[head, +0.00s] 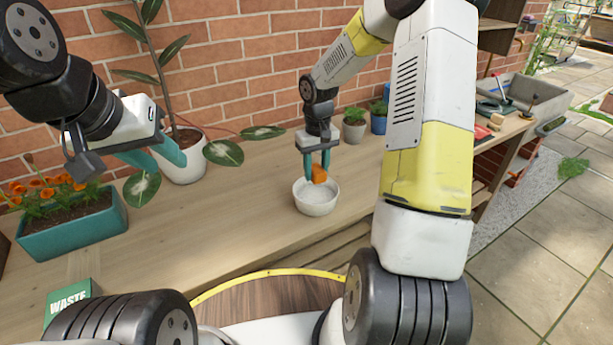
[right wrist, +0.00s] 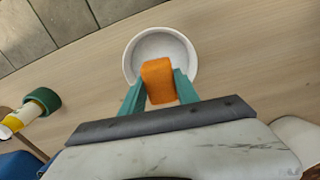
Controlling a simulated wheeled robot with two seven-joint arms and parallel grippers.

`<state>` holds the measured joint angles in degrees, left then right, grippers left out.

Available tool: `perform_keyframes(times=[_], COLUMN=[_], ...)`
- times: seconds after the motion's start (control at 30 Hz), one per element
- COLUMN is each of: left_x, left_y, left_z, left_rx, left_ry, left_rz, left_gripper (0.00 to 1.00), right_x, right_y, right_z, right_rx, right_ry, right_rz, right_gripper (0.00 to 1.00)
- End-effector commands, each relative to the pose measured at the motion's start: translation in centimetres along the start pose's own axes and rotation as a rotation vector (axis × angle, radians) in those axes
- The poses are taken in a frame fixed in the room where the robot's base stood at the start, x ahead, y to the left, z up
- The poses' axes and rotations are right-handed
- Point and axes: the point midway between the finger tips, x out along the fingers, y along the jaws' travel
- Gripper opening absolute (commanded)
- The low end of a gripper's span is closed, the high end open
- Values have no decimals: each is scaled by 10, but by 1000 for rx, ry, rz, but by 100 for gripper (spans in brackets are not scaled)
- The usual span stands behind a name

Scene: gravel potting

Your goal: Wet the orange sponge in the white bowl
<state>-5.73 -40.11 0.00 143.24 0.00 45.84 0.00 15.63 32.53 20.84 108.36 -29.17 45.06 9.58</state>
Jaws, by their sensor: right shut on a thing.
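The orange sponge (head: 319,174) is held between the teal fingers of my right gripper (head: 317,170), which is shut on it. In the head view it is over the white bowl (head: 316,203), near the bowl's back rim. In the right wrist view the sponge (right wrist: 158,80) overlaps the near part of the white bowl (right wrist: 140,47). I cannot tell whether the sponge touches the bowl's inside. My left gripper (head: 160,153) is at the left, near the white plant pot and away from the bowl. Its teal fingers show, but their gap is unclear.
A teal planter (head: 75,230) with orange flowers stands at the left of the wooden table. A white pot (head: 185,165) with a tall plant is behind my left gripper. Small grey (head: 354,130) and blue (head: 378,122) pots stand at the back. The table around the bowl is clear.

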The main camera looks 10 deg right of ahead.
Motion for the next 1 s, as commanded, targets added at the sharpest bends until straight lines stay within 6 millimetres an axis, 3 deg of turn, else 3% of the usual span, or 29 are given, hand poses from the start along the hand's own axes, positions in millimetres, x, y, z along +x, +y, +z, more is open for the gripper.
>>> perform_keyframes(times=[0.33, 0.7, 1.0], left_x=[0, 0, 0], left_y=[0, 0, 0], left_z=[0, 0, 0], left_rx=[0, 0, 0], left_ry=[0, 0, 0], left_rz=[0, 0, 0], left_gripper=[36, 36, 36], right_x=[-3, -36, -40], right_y=[0, 0, 0], right_z=[0, 0, 0], right_rx=[0, 0, 0], right_ry=[1, 2, 0], right_rz=[1, 1, 0], right_gripper=[5, 5, 5])
